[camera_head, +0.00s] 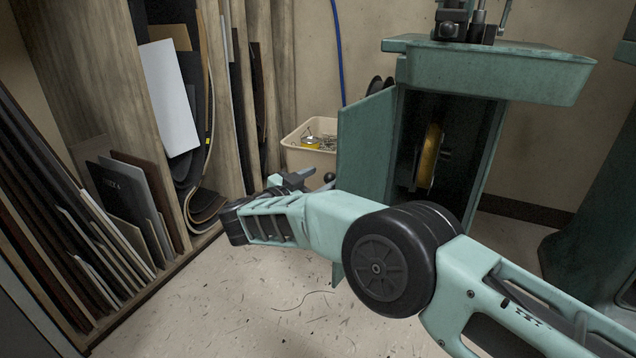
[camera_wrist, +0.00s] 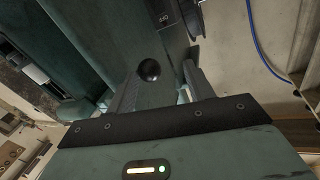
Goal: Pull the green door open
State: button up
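The green door (camera_head: 362,145) stands ajar on the left side of the green machine cabinet (camera_head: 490,75). The cabinet's dark inside and a yellow wheel (camera_head: 429,155) show through the opening. A round black knob (camera_head: 329,178) sticks out from the door; it also shows in the wrist view (camera_wrist: 149,70). My gripper (camera_head: 306,178) is beside the door's outer face, near the knob. In the wrist view my gripper (camera_wrist: 164,82) is open, with the knob between its fingers, closer to the left one. I cannot tell whether a finger touches it. My arm hides the door's lower part.
A cream bin (camera_head: 308,148) with small items stands behind my gripper. Wooden shelving (camera_head: 105,60) with upright sheets and boards fills the left. Another green machine (camera_head: 600,210) stands at the right.

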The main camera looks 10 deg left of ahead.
jog(key=shift+w+d+r+h, duration=0.15)
jog(key=shift+w+d+h, duration=0.15)
jog(key=shift+w+d, duration=0.5)
jog(key=p+v, duration=0.4)
jog(key=v, duration=1.5)
jog(key=shift+s+a+p, duration=0.2)
jog(key=shift+a+p, duration=0.05)
jog(key=shift+p, duration=0.1)
